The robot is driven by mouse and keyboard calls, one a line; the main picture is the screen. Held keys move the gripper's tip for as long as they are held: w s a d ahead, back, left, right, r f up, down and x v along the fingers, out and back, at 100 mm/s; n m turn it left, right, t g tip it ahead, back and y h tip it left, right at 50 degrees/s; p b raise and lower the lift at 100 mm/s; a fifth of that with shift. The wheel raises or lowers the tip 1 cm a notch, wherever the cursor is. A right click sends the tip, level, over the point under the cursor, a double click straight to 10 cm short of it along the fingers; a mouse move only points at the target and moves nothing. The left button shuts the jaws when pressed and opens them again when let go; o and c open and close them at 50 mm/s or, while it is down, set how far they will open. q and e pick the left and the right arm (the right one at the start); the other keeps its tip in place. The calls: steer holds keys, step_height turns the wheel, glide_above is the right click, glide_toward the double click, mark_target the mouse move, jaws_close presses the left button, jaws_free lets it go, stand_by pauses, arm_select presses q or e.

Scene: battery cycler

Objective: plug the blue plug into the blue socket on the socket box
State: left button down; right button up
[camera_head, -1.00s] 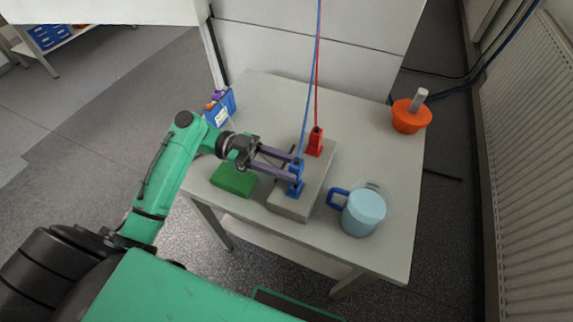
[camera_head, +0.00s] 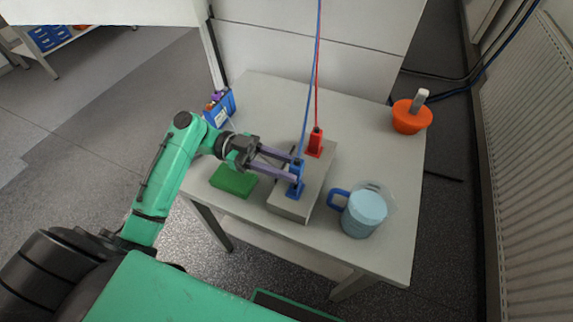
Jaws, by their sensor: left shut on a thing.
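The blue plug (camera_head: 298,164) hangs on a blue cable from above. My left gripper (camera_head: 296,170) is shut on the blue plug, reaching in from the left with two long purple fingers. A red plug on a red cable stands at the red socket (camera_head: 314,148) on the far end of the box. My right gripper is not in view.
A green block (camera_head: 233,181) lies under my left wrist. A blue box (camera_head: 220,108) stands at the table's left edge. A light-blue jug (camera_head: 363,212) is right of the socket box, and an orange bowl (camera_head: 407,118) is at the far right. The table's far middle (camera_head: 365,120) is clear.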

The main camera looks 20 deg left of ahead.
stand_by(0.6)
arm_select(q)
steer(key=shift+b, duration=0.3)
steer(key=shift+f+b, duration=0.65)
stand_by(0.6)
steer(key=shift+r, duration=0.65)
stand_by(0.5)
stand_by(0.6)
